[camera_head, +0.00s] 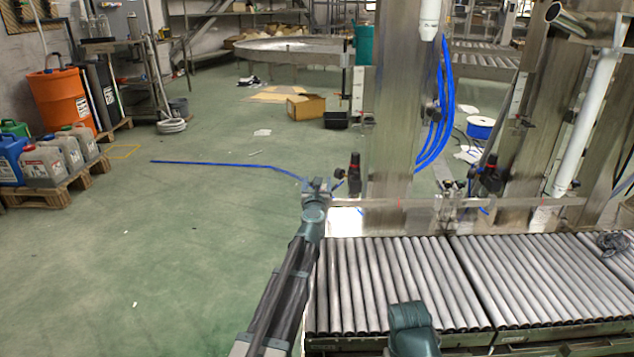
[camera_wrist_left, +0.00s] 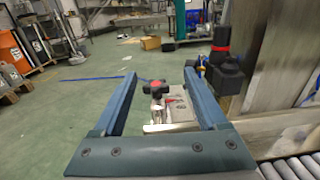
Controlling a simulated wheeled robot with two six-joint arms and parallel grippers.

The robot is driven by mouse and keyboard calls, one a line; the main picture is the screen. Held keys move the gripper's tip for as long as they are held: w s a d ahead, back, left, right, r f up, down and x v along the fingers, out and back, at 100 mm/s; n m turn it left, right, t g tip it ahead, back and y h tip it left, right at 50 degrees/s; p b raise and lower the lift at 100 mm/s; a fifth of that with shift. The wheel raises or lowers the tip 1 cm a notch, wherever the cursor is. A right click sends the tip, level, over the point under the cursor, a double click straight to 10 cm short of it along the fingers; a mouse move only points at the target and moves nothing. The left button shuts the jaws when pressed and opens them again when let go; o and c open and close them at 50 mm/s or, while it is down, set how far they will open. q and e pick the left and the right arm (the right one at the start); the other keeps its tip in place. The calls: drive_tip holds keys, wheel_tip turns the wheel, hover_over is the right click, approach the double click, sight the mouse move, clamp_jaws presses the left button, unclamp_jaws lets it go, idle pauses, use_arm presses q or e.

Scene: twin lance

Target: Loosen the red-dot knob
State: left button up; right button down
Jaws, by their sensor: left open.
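The black star-shaped knob with a red dot (camera_wrist_left: 155,88) shows in the left wrist view, on a metal clamp block (camera_wrist_left: 178,105) with a small red pointer. My left gripper (camera_wrist_left: 159,74) is open, its two blue fingers on either side of the knob in that view. I cannot tell how far the knob lies beyond the fingertips, and no contact shows. In the head view my left gripper (camera_head: 316,185) is at the left end of the metal rail (camera_head: 400,202) and hides most of the clamp there.
A black fixture with a red band (camera_head: 354,165) stands close right of my left gripper, also in the wrist view (camera_wrist_left: 224,62). A steel column (camera_head: 395,110) rises behind the rail. Roller conveyors (camera_head: 385,285) lie in front. The green floor to the left is mostly clear.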

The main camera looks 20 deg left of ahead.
sight(311, 185)
use_arm(q)
drive_tip(key=s+a+f+m+g+h+b, duration=0.2)
drive_tip(key=s+a+m+h, duration=0.65)
drive_tip(key=h, duration=0.35)
drive_tip(key=x, duration=1.4)
drive_tip(key=shift+s+d+r, duration=0.1)
drive_tip(key=shift+s+d, duration=0.05)
drive_tip(key=shift+d, duration=0.05)
drive_tip(key=shift+c, duration=0.2)
clamp_jaws()
